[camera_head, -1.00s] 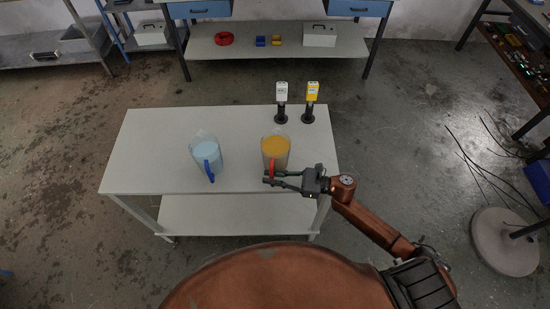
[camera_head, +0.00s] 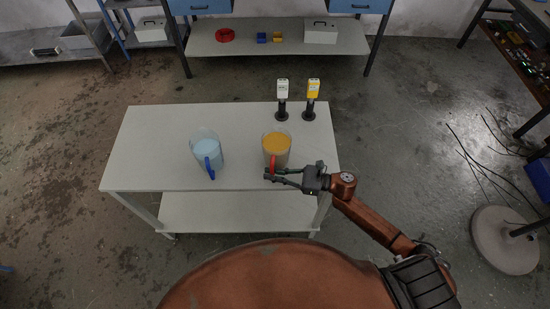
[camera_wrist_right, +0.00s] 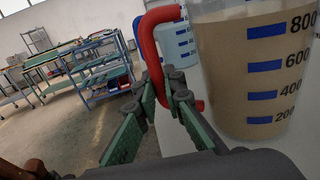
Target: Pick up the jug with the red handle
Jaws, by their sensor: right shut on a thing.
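The jug with the red handle (camera_head: 277,151) is clear, with orange contents, and stands upright near the front right of the white table (camera_head: 150,155). Its red handle (camera_wrist_right: 158,52) faces the table's front edge. My right gripper (camera_head: 270,174) is shut on the red handle; in the right wrist view its fingertips (camera_wrist_right: 165,84) close around the handle's upright bar. The jug's blue volume marks show beside them. A second jug with a blue handle (camera_head: 206,150) and pale blue contents stands to the left. My left gripper is not in view.
A white dispenser-like device (camera_head: 282,97) and a yellow one (camera_head: 312,97) stand on black bases behind the jug. The left part of the table top is clear. A shelf unit (camera_head: 270,45) stands at the back wall.

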